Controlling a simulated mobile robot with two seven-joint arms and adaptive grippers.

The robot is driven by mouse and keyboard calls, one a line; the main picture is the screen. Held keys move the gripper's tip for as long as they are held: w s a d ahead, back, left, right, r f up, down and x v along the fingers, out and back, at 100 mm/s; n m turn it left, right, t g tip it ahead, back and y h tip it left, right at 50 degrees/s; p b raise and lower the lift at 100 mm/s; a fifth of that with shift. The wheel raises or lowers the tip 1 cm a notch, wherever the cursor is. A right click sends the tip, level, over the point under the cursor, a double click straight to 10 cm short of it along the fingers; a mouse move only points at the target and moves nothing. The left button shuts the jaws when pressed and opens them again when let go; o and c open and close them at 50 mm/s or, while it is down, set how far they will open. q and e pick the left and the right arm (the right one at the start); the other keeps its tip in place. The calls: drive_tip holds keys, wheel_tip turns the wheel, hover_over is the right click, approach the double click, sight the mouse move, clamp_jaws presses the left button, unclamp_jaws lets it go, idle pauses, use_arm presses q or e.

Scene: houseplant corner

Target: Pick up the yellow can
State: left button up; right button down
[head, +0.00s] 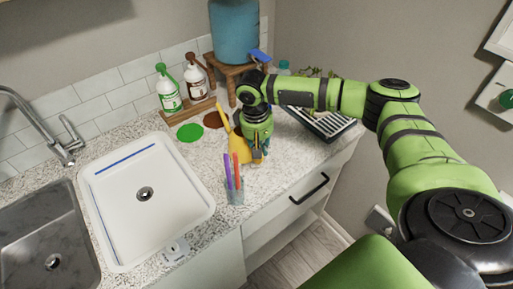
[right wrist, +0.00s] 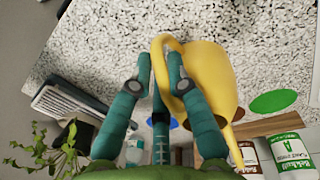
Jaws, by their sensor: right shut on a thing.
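The yellow can (right wrist: 212,78), a watering can with a looped handle and a long spout, stands at or just over the speckled counter. It shows in the head view (head: 236,149), partly hidden behind my right gripper (head: 260,151). In the right wrist view the teal fingers of my right gripper (right wrist: 159,68) are on both sides of the can's handle, shut on it. The can's body is to the right of the fingers there. I cannot tell whether its base touches the counter. My left gripper is not in view.
A cup with pens (head: 235,192) stands near the counter's front edge. A white tray (head: 178,225) lies by the sink. Green (head: 170,92) and brown (head: 196,80) bottles stand on a wooden rack behind green and brown discs. A blue container (head: 235,32) is on a wooden stand.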

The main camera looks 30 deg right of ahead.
wheel_tip(320, 180, up, 3)
drive_tip(key=shift+w+f+b, duration=0.1)
drive_tip(key=shift+f+b, duration=0.05)
drive_tip(key=shift+b, duration=0.45)
use_arm(q)
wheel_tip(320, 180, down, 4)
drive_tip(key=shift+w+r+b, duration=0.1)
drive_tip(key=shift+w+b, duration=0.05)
drive_tip(key=shift+b, duration=1.05)
use_arm(e)
drive_tip(key=s+r, duration=0.7)
drive_tip(key=s, duration=0.5)
drive_tip(key=shift+a+r, duration=0.25)
drive_tip(key=shift+r, duration=0.05)
